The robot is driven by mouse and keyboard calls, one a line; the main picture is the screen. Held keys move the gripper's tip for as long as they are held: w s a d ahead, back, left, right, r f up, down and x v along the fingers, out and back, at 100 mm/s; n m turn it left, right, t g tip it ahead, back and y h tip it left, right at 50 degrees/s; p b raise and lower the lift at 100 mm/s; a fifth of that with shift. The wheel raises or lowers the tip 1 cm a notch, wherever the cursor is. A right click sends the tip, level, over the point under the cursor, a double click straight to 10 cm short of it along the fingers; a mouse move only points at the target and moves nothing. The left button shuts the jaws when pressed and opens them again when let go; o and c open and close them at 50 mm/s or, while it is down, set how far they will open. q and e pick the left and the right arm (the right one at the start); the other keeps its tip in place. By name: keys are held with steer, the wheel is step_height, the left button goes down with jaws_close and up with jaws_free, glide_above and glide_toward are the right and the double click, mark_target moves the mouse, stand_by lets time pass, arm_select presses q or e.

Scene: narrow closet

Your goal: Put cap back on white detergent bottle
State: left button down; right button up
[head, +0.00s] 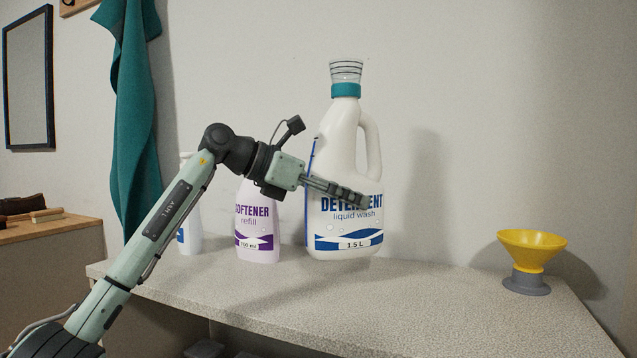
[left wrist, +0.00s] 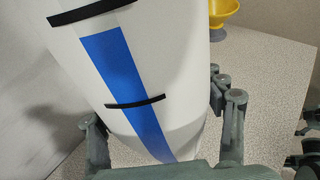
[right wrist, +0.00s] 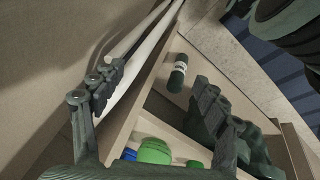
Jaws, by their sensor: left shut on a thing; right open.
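The white detergent bottle (head: 343,160) stands upright at the counter, with a handle on its right. Its neck has a teal collar (head: 345,90) and, above that, a clear piece with dark rings (head: 346,70); I cannot tell whether that is a cap. My left gripper (head: 355,193) is shut around the bottle's body at label height. In the left wrist view the bottle (left wrist: 120,75), with a blue stripe, fills the space between the fingers. My right gripper (right wrist: 158,92) is open and empty, above a wooden compartment. A round green thing (right wrist: 154,151), perhaps a cap, lies there.
A purple-labelled softener bottle (head: 259,222) stands close left of the detergent, with a white bottle (head: 190,215) farther left. A yellow funnel (head: 531,250) on a grey base stands at the right. The counter (head: 450,290) between is clear.

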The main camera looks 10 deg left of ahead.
mark_target(353, 223)
arm_select(q)
steer(key=shift+d+f, duration=0.1)
steer(key=shift+d, duration=0.8)
steer(key=shift+f, duration=0.15)
step_height(353, 223, down, 3)
steer(key=shift+r, duration=0.1)
steer(key=shift+s+f, duration=0.1)
steer(key=shift+f, duration=0.35)
steer(key=c, duration=0.6)
jaws_free()
steer(key=shift+f, duration=0.45)
steer(key=shift+c, duration=0.2)
steer(key=o, duration=0.4)
steer(key=shift+r, duration=0.1)
steer(key=shift+a, duration=0.1)
